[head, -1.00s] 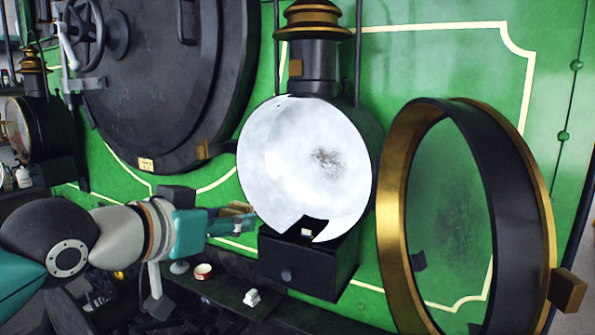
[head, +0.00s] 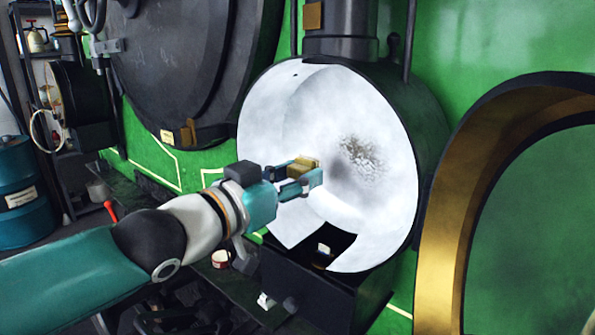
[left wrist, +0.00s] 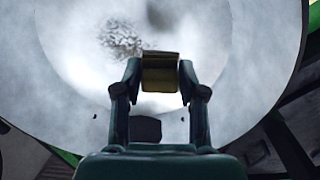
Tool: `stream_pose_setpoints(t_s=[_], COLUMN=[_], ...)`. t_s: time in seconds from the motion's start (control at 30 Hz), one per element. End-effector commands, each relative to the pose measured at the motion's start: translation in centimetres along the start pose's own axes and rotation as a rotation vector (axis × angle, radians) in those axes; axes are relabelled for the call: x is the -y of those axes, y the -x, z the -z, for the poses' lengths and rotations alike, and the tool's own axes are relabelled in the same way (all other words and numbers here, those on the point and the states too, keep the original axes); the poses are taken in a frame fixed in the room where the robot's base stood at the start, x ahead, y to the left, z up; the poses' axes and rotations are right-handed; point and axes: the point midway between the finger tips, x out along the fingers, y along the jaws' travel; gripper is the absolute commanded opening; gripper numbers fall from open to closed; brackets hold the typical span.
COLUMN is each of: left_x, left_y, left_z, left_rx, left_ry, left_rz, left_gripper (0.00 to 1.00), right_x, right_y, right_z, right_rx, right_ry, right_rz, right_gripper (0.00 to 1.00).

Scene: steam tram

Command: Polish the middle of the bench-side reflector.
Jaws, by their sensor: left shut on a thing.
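The reflector (head: 370,215) is a white, shiny dish inside the black lamp. A dark speckled smudge (head: 362,158) lies right of its middle, and the smudge also shows in the left wrist view (left wrist: 120,38). My left gripper (head: 308,178) is in front of the dish, left of and slightly below the smudge. It is shut on a yellowish-brown pad (left wrist: 160,72), whose front faces the dish. I cannot tell whether the pad touches the surface. My right gripper is not in view.
The open lamp door, a brass-rimmed black ring (head: 450,220) with smudged glass, stands at the right. A second lamp (head: 75,95) is at the left. A small white-and-red pot (head: 220,258) and a white object (head: 265,300) sit on the dark ledge below. A blue drum (head: 22,195) stands far left.

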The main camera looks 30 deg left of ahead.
Motion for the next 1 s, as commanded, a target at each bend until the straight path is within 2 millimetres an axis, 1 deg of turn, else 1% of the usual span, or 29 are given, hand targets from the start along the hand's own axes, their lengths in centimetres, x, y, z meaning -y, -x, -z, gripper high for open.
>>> stream_pose_setpoints(t_s=[0.03, 0.3, 0.5, 0.7, 1.0], left_x=[0.0, 0.0, 0.0, 0.0, 0.0], left_y=[-0.5, -3.2, -4.7, -5.1, -5.1], left_z=[0.1, 0.2, 0.1, 0.0, 0.0], left_rx=[0.003, 0.003, 0.001, 0.001, 0.000], left_ry=[0.003, 0.002, 0.003, 0.002, 0.002], left_rz=[-0.001, 0.001, 0.001, 0.002, 0.002], left_gripper=[0.13, 0.13, 0.13, 0.13, 0.13], right_x=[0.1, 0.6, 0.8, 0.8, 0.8], right_y=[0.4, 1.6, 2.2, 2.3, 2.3], right_z=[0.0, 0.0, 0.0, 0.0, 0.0], right_rx=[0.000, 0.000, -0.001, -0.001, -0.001], right_ry=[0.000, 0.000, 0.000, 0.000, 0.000], right_rz=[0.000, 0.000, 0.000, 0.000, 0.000], right_gripper=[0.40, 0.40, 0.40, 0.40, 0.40])
